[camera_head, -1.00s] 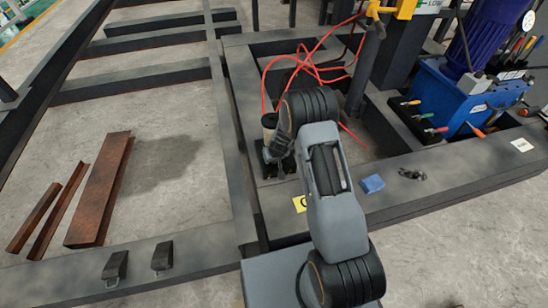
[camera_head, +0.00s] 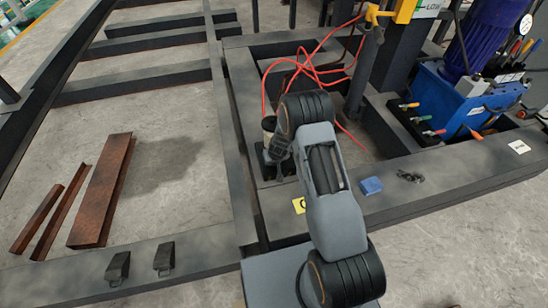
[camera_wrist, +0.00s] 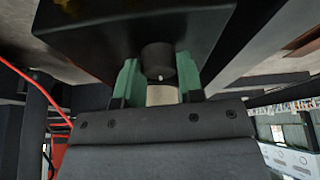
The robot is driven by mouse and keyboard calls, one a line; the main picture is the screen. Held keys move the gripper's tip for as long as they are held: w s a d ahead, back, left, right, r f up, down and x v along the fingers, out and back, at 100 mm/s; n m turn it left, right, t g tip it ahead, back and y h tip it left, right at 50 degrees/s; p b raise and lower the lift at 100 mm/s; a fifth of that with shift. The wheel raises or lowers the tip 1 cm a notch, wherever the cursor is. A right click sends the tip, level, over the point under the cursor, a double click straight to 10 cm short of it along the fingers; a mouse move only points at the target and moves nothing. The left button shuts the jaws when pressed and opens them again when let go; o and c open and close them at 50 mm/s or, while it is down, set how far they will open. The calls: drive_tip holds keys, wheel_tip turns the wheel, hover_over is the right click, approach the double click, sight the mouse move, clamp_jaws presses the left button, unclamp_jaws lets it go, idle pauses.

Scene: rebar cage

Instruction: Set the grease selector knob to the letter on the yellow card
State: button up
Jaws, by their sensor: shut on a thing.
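The dark round selector knob (camera_wrist: 158,60) has a small white mark on its lower edge and sits against a black housing (camera_wrist: 100,30). My gripper (camera_wrist: 158,76) has its green fingers closed on either side of the knob. No letters around the knob are readable. In the head view my wrist hides the knob and fingertips, beside the pale reservoir (camera_head: 269,124) on the frame. The yellow card (camera_head: 299,205) lies on the dark beam just left of my arm. Its dark letter looks like C or G; I cannot tell which.
Red hoses (camera_head: 310,70) loop behind my wrist. A blue block (camera_head: 371,185) and a small dark item (camera_head: 411,177) lie on the beam to the right. A blue hydraulic unit (camera_head: 450,100) with coloured levers stands at right. Rusty steel pieces (camera_head: 100,190) lie on the floor at left.

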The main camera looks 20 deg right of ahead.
drive_tip(key=r+m+p, duration=0.1)
drive_tip(key=p, duration=0.4)
drive_tip(key=shift+r+p, duration=0.15)
drive_tip(key=shift+p, duration=0.25)
drive_tip(key=m+p, duration=0.1)
drive_tip(key=p, duration=0.4)
drive_tip(key=shift+w+r+h, duration=0.1)
drive_tip(key=shift+h, duration=0.3)
drive_tip(key=shift+p, duration=1.05)
drive_tip(key=shift+a+f+m+h+p, duration=0.1)
drive_tip(key=shift+f+m+h+p, duration=0.2)
drive_tip(key=shift+f+m+p, duration=0.5)
drive_tip(key=shift+m+h, duration=0.3)
drive_tip(key=shift+m, duration=0.5)
drive_tip(key=shift+a+m+g+h+b, duration=0.1)
drive_tip(key=shift+m+g+h+b, duration=0.45)
drive_tip(key=shift+m, duration=1)
drive_tip(key=shift+m+g+h+b, duration=0.25)
drive_tip(key=shift+m+h+b, duration=0.35)
drive_tip(key=shift+m, duration=0.95)
drive_tip(key=o, duration=0.9)
